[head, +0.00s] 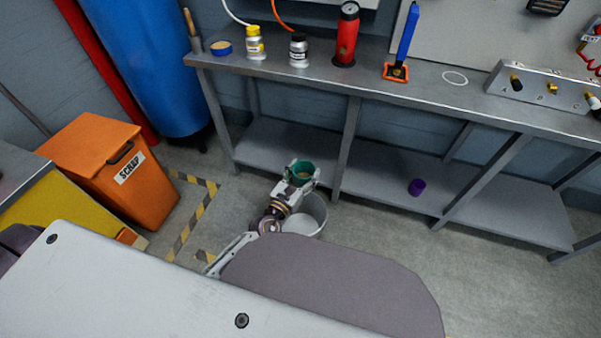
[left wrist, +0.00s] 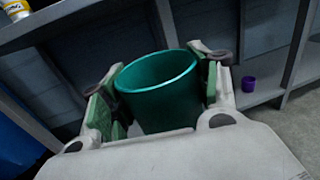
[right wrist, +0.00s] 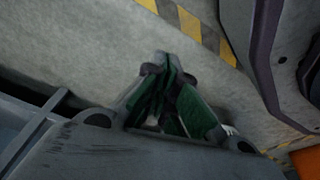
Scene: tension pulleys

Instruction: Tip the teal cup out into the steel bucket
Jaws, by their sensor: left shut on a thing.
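The teal cup (head: 302,173) is held in my left gripper (head: 300,177), above the far side of the steel bucket (head: 307,222). In the head view something tan shows inside the cup. The cup looks close to upright. In the left wrist view the cup (left wrist: 160,92) sits between the two green-padded fingers (left wrist: 158,95), its inside hidden. The bucket stands on the floor, and its pale inside shows past my gripper. In the right wrist view my right gripper (right wrist: 168,95) has its fingertips together with nothing seen between them; it is out of the head view.
A metal workbench (head: 430,93) with a lower shelf (head: 380,180) stands behind the bucket. A purple cup (head: 417,187) sits on that shelf. An orange scrap bin (head: 110,170) and a blue tank (head: 150,60) stand to the left. Floor right of the bucket is clear.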

